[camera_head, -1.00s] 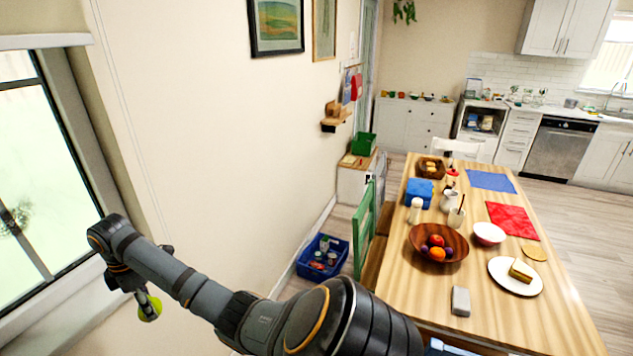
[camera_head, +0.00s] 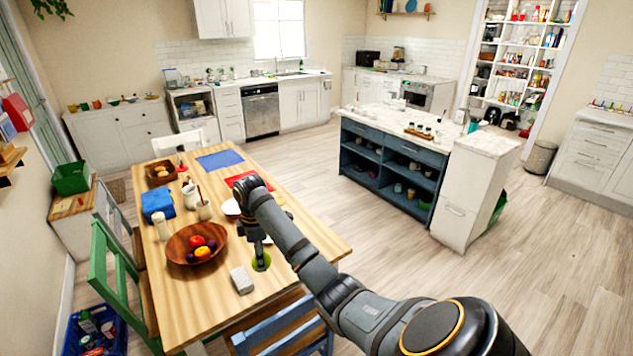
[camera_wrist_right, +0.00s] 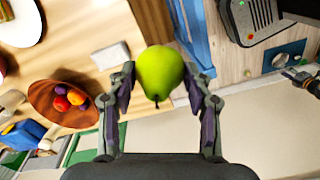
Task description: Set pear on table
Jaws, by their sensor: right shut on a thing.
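My right gripper (camera_head: 261,250) is shut on the green pear (camera_head: 261,262). In the right wrist view the pear (camera_wrist_right: 160,72) sits between the two fingers, its stem toward the palm. In the head view the pear appears over the near part of the wooden table (camera_head: 195,305), to the right of a grey-white block (camera_head: 241,280). My gripper and wrist partly cover the pear there. I cannot tell how high the pear is above the table. My left gripper is not in view.
A blue chair (camera_head: 285,330) is at the near end, a green chair (camera_head: 100,265) at the left. The table's near-left surface is bare.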

